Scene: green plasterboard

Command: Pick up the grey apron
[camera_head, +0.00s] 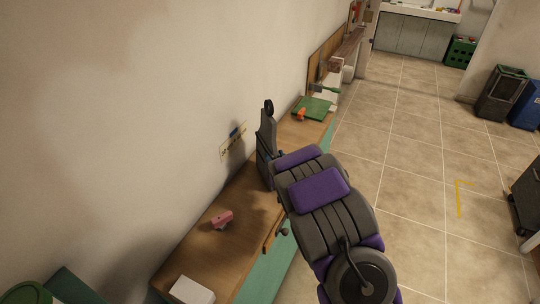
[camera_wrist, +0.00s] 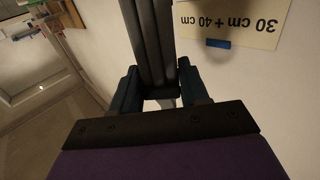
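My gripper (camera_wrist: 158,82) has its two dark fingers apart in the wrist view, beyond a black plate and a purple panel. A dark grey, ribbed or folded thing (camera_wrist: 154,35), which may be the grey apron, runs from between the fingers to the top of the picture. I cannot tell whether the fingers press on it. In the head view a dark grey upright shape (camera_head: 266,135) with a black round top stands by the wall at the end of my arm. Whether it is the apron or part of my arm is unclear.
A brown workbench (camera_head: 225,250) with a green front runs along the wall. It bears a pink object (camera_head: 222,219), a white block (camera_head: 192,290) and a green board (camera_head: 314,107). A sign (camera_wrist: 230,22) is on the wall. Tiled floor (camera_head: 415,160) is open at right, with bins (camera_head: 502,92) beyond.

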